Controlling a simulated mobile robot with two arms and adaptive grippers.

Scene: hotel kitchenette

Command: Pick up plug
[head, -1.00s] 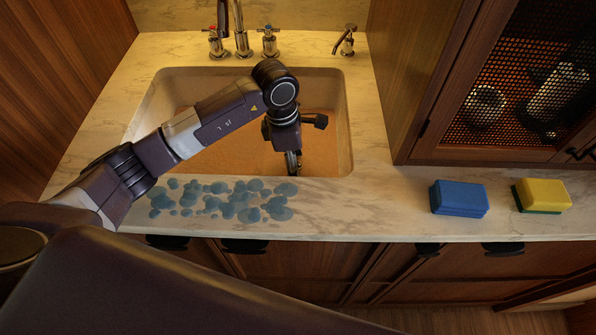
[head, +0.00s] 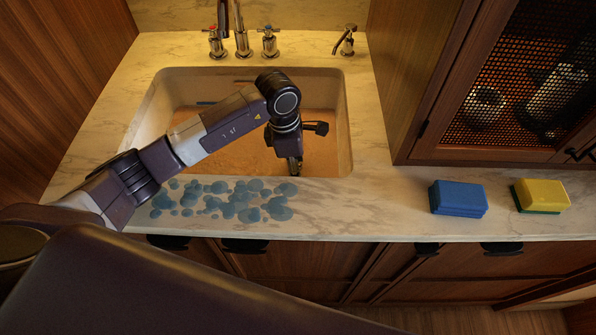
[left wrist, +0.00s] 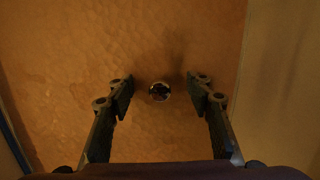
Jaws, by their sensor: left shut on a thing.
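The plug (left wrist: 160,91) shows as a small round, metal-rimmed piece with a dark centre on the orange-brown sink floor in the left wrist view. It lies between the two fingers of my left gripper (left wrist: 160,92). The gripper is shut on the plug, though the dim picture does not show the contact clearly. In the head view my left gripper (head: 295,166) points down inside the sink (head: 346,125), right of its middle, and the plug is hidden there. My right gripper is in neither view.
Faucet taps (head: 242,44) stand behind the sink. Bluish stains (head: 240,203) cover the front counter. A blue sponge (head: 458,198) and a yellow-green sponge (head: 540,195) lie at the right, below a mesh-door cabinet (head: 500,100). The counter between stains and blue sponge is clear.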

